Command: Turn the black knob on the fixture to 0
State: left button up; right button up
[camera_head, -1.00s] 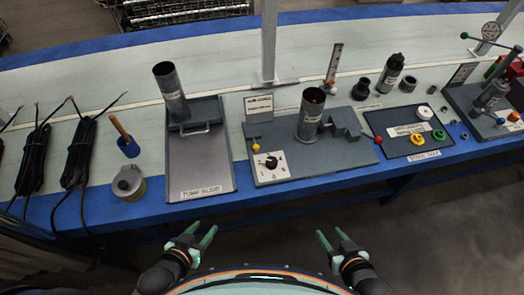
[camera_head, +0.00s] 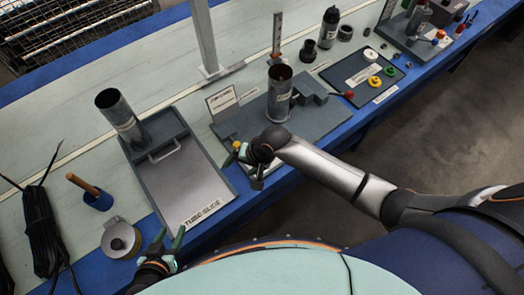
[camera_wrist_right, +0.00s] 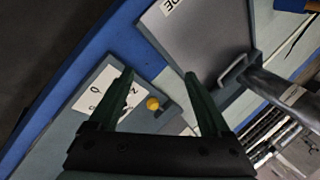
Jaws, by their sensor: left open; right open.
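The fixture is a grey base plate (camera_head: 318,125) with an upright metal tube (camera_head: 279,95). Its white dial plate (camera_wrist_right: 97,83) with numbers shows in the right wrist view, partly behind a finger. The black knob is hidden from both current views by my right gripper. My right gripper (camera_head: 246,168) is open, above the fixture's front left corner. In the right wrist view its fingers (camera_wrist_right: 158,80) are apart, with a yellow ball (camera_wrist_right: 152,103) visible between them and the dial beside and behind the left finger. My left gripper (camera_head: 170,240) is open and empty, near the table's front edge.
A round tin (camera_head: 120,240), a blue holder (camera_head: 98,200) and black cables (camera_head: 42,230) are farther left. A panel of coloured rings (camera_head: 365,72) lies right.

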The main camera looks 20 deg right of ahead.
jog(key=w+d+r+m+g+h+b, duration=0.1)
jog(key=w+d+r+m+g+h, duration=0.25)
jog(key=w+d+r+m, duration=0.3)
pick_arm(q)
jog(key=f, duration=0.1)
jog(key=f+b, duration=0.2)
jog(key=shift+w+a+f, duration=0.25)
jog(key=shift+a+f, duration=0.1)
jog(key=shift+a, duration=0.05)
pick_arm(e)
jog(key=shift+n+t+h, duration=0.35)
jog(key=shift+h, duration=0.1)
jog(key=f, duration=0.4)
jog(key=d+f, duration=0.1)
jog(key=f, duration=0.7)
jog(key=shift+w+d+f, duration=0.1)
jog(key=shift+d+f, duration=0.1)
jog(key=shift+f, duration=0.2)
pick_arm(q)
jog(key=shift+r, duration=0.1)
pick_arm(e)
grip_shut()
